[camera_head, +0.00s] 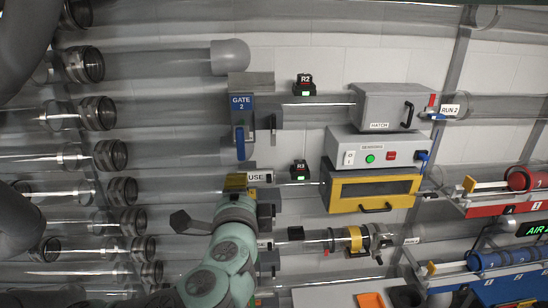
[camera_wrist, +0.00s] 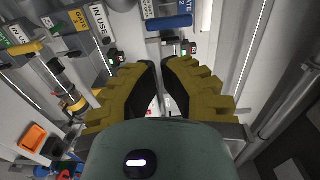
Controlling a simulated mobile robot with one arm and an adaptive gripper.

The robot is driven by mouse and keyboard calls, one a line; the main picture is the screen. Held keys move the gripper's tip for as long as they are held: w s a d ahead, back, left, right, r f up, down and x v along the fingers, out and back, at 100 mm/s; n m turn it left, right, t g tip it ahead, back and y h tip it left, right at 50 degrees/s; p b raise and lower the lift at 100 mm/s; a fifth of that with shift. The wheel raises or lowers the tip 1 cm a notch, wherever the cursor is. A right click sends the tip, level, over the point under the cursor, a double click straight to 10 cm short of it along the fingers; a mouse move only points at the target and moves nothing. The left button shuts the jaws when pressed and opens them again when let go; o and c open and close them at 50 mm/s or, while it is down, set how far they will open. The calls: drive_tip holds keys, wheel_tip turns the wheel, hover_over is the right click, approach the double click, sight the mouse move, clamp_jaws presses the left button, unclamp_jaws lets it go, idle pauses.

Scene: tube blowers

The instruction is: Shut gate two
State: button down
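The gate two box carries a blue "GATE 2" label (camera_head: 241,103) on a tube in the head view. A blue handle (camera_head: 240,143) hangs upright below the label. In the wrist view a blue bar (camera_wrist: 169,22), apparently that handle, lies ahead of and just above my fingertips, with a blue label marked 2 beside it. My gripper (camera_wrist: 159,64) has yellow ribbed fingers with black pads. The tips are close together with nothing seen between them, and they are apart from the handle.
An "IN USE" sign (camera_wrist: 101,23) and a yellow gate label (camera_wrist: 79,19) stand left of my fingers. A grey hatch box (camera_head: 378,106), a sensing box (camera_head: 372,149) and a yellow-fronted box (camera_head: 370,188) are to the right. Clear tubes run across the wall.

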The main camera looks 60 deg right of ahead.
drive_tip(key=p, duration=0.4)
approach(244, 150)
drive_tip(key=shift+r+x, duration=0.2)
drive_tip(key=shift+x, duration=2.6)
drive_tip(key=shift+p+x, duration=1)
drive_tip(key=shift+x, duration=0.3)
drive_tip(key=shift+f, duration=0.15)
